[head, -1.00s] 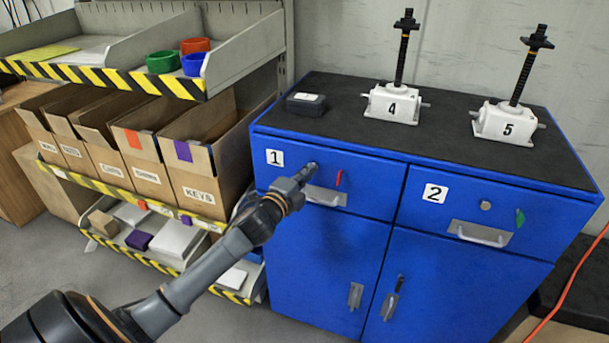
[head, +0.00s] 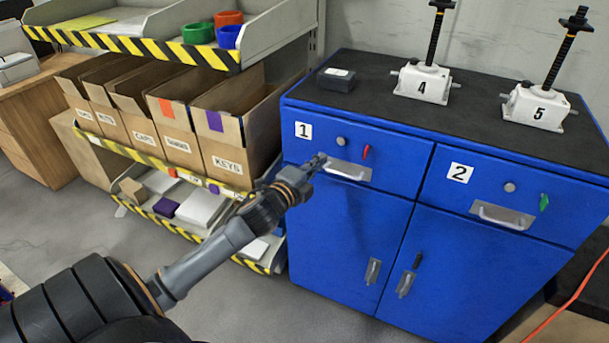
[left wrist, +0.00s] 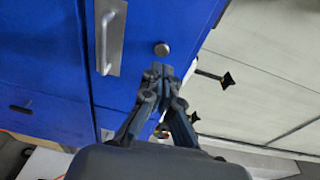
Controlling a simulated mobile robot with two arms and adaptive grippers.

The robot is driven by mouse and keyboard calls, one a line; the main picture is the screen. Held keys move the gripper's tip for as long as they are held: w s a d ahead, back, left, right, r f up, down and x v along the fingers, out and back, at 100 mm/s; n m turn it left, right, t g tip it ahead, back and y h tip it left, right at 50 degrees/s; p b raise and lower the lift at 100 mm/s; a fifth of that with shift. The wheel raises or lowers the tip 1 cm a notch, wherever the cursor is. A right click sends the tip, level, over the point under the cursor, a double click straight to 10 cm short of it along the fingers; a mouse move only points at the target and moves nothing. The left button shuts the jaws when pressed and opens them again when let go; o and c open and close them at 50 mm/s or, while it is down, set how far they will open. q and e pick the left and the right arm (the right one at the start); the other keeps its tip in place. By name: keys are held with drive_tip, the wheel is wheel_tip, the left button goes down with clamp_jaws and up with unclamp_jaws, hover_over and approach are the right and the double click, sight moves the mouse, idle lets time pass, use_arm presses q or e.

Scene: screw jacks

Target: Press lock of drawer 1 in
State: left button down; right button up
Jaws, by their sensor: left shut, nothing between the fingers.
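Drawer 1 (head: 400,151) is the blue drawer at the cabinet's upper left, closed, with a white "1" label. Its round grey lock (head: 341,141) is uncovered, above the handle (head: 347,171) and left of a red tag (head: 366,152). I cannot tell how far the lock sits in. My left gripper (head: 320,161) is shut and empty, below and left of the lock, near the handle plate's left end. In the left wrist view, a round lock (left wrist: 162,49) shows just beyond the shut fingertips (left wrist: 160,72), apart from them in the picture. My right gripper is out of view.
Drawer 2 (head: 565,222) is closed, with its own lock (head: 510,187) and a green tag (head: 544,202). Screw jacks 4 (head: 422,82) and 5 (head: 537,106) and a black box (head: 336,80) stand on top. A shelf rack with cardboard boxes (head: 230,145) stands close left.

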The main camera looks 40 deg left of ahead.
use_arm(q)
drive_tip(key=s, duration=0.6)
drive_tip(key=shift+d+r, duration=0.3)
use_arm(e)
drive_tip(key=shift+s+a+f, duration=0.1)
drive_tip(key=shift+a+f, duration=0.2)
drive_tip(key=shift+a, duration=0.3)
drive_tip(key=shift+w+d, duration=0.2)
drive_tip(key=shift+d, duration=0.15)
